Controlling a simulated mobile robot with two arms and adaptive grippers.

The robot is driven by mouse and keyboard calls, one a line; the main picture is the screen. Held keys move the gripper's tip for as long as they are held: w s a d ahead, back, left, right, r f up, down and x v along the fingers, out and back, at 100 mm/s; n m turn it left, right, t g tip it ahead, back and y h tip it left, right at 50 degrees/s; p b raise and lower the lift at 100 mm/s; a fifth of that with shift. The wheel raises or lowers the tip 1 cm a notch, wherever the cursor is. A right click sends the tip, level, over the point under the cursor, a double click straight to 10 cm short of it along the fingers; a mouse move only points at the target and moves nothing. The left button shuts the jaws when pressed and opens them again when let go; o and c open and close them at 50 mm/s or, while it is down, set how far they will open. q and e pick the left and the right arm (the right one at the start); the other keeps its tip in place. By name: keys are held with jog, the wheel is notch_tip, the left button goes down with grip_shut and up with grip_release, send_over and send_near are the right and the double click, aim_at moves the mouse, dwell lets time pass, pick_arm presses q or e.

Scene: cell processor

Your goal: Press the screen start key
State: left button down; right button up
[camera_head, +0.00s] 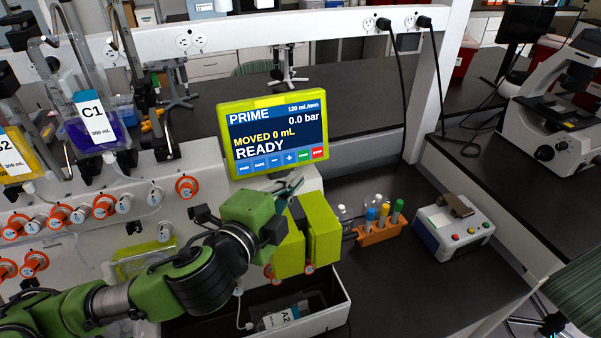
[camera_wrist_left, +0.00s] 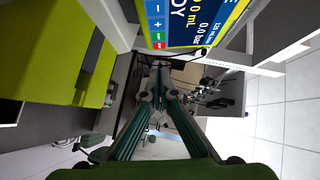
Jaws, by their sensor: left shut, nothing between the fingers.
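The lime-framed screen (camera_head: 275,131) stands upright on the machine and reads PRIME, 0.0 bar, MOVED 0 mL and READY. Along its bottom edge is a row of keys. The green start key (camera_head: 303,155) is second from the right, beside a red key (camera_head: 318,153). Part of the screen (camera_wrist_left: 192,22) also shows at the top of the left wrist view. My left gripper (camera_head: 297,179) is shut and empty, just below the screen's lower right, apart from the keys. Its fingers (camera_wrist_left: 160,80) show in the left wrist view. My right gripper is not in view.
Lime pump blocks (camera_head: 321,228) stand just below my left gripper. An orange rack (camera_head: 381,233) with capped tubes and a small white device (camera_head: 453,229) stand to the right. A white rail (camera_head: 330,24) crosses behind the screen. Bags hang at the left.

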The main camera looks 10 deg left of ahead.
aim_at(307, 154)
pick_arm(q)
jog(key=b+x, duration=0.1)
jog(key=x, duration=0.1)
jog(key=a+x, duration=0.1)
jog(key=x, duration=0.2)
jog(key=b+x, duration=0.1)
jog(key=x, duration=0.2)
jog(key=shift+w+a+f+b, duration=0.1)
jog(key=shift+w+a+b, duration=0.05)
jog(key=shift+a+b, duration=0.2)
jog(key=shift+w+a+f, duration=0.15)
jog(key=shift+w+a, duration=0.15)
jog(key=shift+a, duration=0.1)
jog(key=shift+w+f, duration=0.1)
jog(key=shift+w, duration=0.05)
jog(key=shift+w, duration=0.1)
